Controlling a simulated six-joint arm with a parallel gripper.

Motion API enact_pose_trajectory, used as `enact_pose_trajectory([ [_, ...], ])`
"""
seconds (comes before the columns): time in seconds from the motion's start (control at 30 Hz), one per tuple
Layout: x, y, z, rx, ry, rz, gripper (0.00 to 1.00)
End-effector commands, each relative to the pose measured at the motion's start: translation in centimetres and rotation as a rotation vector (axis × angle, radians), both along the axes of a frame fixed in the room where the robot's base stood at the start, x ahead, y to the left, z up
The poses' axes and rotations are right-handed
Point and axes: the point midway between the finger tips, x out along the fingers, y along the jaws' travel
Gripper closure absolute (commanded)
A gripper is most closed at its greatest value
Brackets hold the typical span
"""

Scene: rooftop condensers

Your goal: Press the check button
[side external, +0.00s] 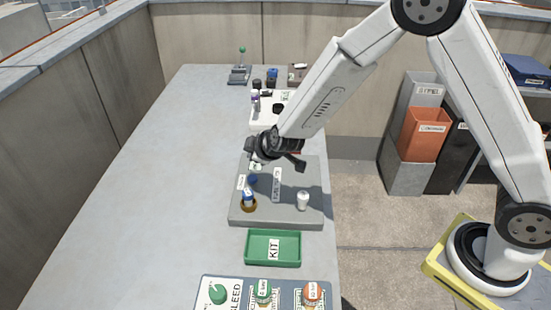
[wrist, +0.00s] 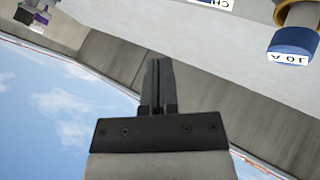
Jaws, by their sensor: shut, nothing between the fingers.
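My gripper (wrist: 157,65) shows in the wrist view with its two dark fingers together and nothing between them. In the side view my gripper (side external: 257,158) is above the far left part of a grey board (side external: 300,219). A small white-and-green patch (side external: 255,167) shows just under it, partly hidden; I cannot tell whether this is the check button. In the wrist view a white label starting "CH" (wrist: 222,4) is cut off by the top edge. No button is clearly visible beside it. I cannot tell whether the fingers touch anything.
A blue cap marked "10 A" (wrist: 291,45) shows in the wrist view. The board carries a blue item on a brown ring (side external: 248,203) and a white post (side external: 303,201). A green KIT tray (side external: 273,261) and a dial panel (side external: 207,288) are nearer. The bench's left side is clear.

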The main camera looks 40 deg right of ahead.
Motion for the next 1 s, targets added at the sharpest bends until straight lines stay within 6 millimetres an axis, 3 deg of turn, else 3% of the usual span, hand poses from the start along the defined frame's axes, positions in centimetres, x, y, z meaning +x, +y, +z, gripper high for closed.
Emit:
enact_pose_trajectory([
  [0.5, 0.0, 0.0, -4.8, 0.000, 0.001, 0.000, 1.00],
  [1.0, 0.0, 0.0, -5.3, 0.001, -0.001, 0.000, 1.00],
])
